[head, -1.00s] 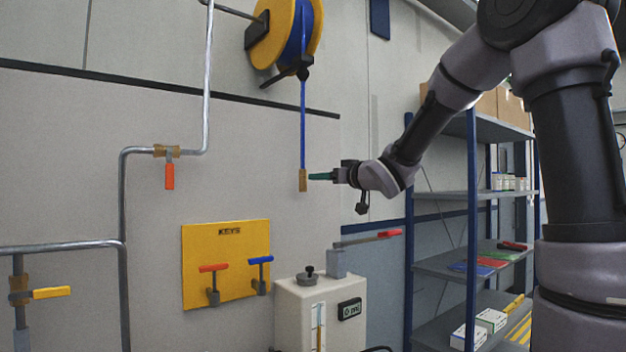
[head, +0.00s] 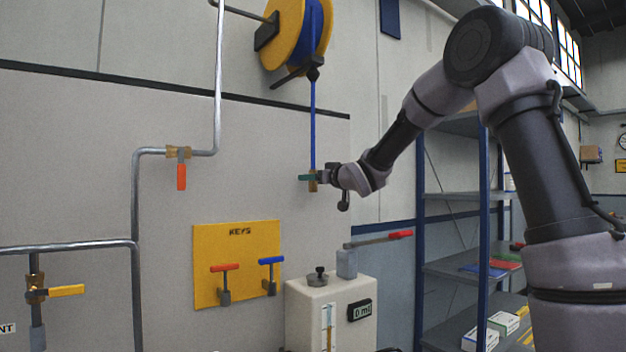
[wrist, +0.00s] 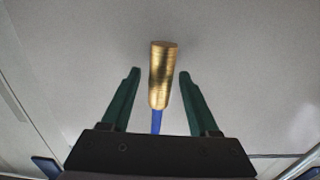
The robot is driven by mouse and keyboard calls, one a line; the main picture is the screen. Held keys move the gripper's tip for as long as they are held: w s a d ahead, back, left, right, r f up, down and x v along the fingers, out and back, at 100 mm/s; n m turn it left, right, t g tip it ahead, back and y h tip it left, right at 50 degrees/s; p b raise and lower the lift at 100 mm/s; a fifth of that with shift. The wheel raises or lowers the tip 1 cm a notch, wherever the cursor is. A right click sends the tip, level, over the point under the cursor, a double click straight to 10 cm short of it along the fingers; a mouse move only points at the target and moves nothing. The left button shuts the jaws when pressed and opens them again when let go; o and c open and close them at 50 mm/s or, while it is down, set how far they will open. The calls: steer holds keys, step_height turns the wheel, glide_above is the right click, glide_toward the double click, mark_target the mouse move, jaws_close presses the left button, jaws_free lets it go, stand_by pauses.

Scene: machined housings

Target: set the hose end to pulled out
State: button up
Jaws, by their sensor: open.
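The brass hose end (head: 313,186) hangs at the bottom of the blue hose (head: 313,125), which runs straight down from the yellow reel (head: 290,35) on the wall. My gripper (head: 306,178) is at the hose end, with its green fingers level with the brass piece. In the wrist view the brass hose end (wrist: 160,75) stands between the two green fingers of my open gripper (wrist: 159,78), with a visible gap on each side. Part of the hose end is hidden behind a finger in the head view.
Below are a yellow key board (head: 237,264) with red and blue handled keys, and a pale machine (head: 328,310) with a red-handled lever (head: 380,240). Blue-framed shelves (head: 484,230) stand to the right. Grey pipes (head: 136,220) with valves run on the left. The wall around the hose is clear.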

steer(key=shift+c, duration=0.3)
jaws_close()
stand_by(1.1)
